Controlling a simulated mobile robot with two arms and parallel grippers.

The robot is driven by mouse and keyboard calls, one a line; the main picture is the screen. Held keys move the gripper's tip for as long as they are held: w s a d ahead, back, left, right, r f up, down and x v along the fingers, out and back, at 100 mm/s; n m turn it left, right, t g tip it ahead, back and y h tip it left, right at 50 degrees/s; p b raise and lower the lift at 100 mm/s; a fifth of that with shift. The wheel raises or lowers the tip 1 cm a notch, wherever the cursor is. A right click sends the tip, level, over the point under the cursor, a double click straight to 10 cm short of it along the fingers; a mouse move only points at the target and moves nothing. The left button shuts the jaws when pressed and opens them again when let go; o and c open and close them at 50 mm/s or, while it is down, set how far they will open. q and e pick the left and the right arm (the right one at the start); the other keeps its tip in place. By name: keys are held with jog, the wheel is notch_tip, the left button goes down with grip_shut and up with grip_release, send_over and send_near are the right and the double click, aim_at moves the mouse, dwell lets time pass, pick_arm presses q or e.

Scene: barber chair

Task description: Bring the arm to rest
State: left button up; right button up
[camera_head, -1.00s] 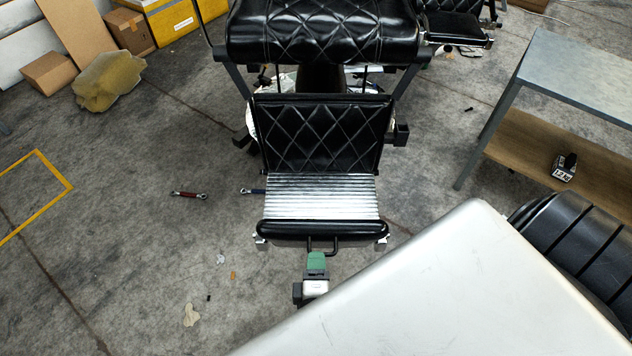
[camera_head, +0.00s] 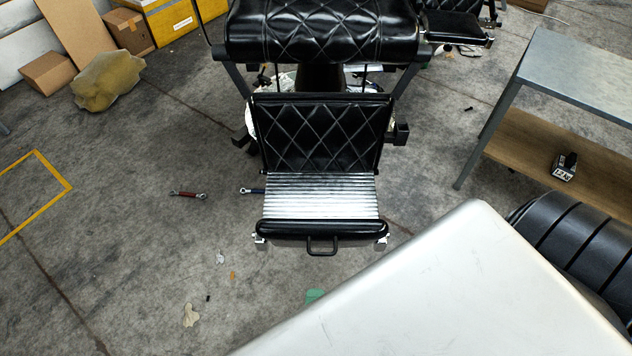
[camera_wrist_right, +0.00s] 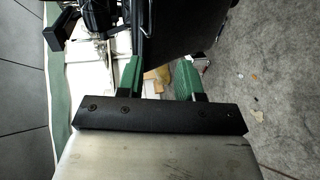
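My right gripper shows in the head view only as a green fingertip (camera_head: 315,296), below the chair's footrest and mostly hidden behind my own pale metal body part. In the right wrist view the gripper (camera_wrist_right: 160,72) has its two green fingers apart, with nothing held between them. The barber chair (camera_head: 320,30) is black quilted leather. Its footrest (camera_head: 320,197) has a ribbed metal plate and a black bar with a loop handle (camera_head: 322,250). The fingertip is apart from the handle in the head view. My left gripper is not in view.
A metal table (camera_head: 580,75) with a lower wooden shelf stands at the right, bearing a small black-and-white object (camera_head: 565,167). Boxes (camera_head: 47,73) and a tan sack (camera_head: 107,80) are at the upper left. A red-handled tool (camera_head: 187,194) lies on the otherwise largely open floor.

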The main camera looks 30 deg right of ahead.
jog(key=shift+v, duration=0.85)
jog(key=s+d+f+g+y+p, duration=0.15)
jog(key=d+f+g, duration=0.25)
jog(key=f, duration=0.7)
jog(key=s+d+f+g+y, duration=0.1)
jog(key=d+f+g+y, duration=0.2)
jog(key=f, duration=0.8)
jog(key=s+d+f+m+g+y+p, duration=0.1)
jog(key=s+d+f+m+g+y, duration=0.2)
jog(key=s+f+m, duration=0.6)
jog(key=s+d+f+g, duration=0.1)
jog(key=s+d, duration=0.1)
jog(key=s, duration=0.1)
jog(key=shift+s+g+p, duration=0.4)
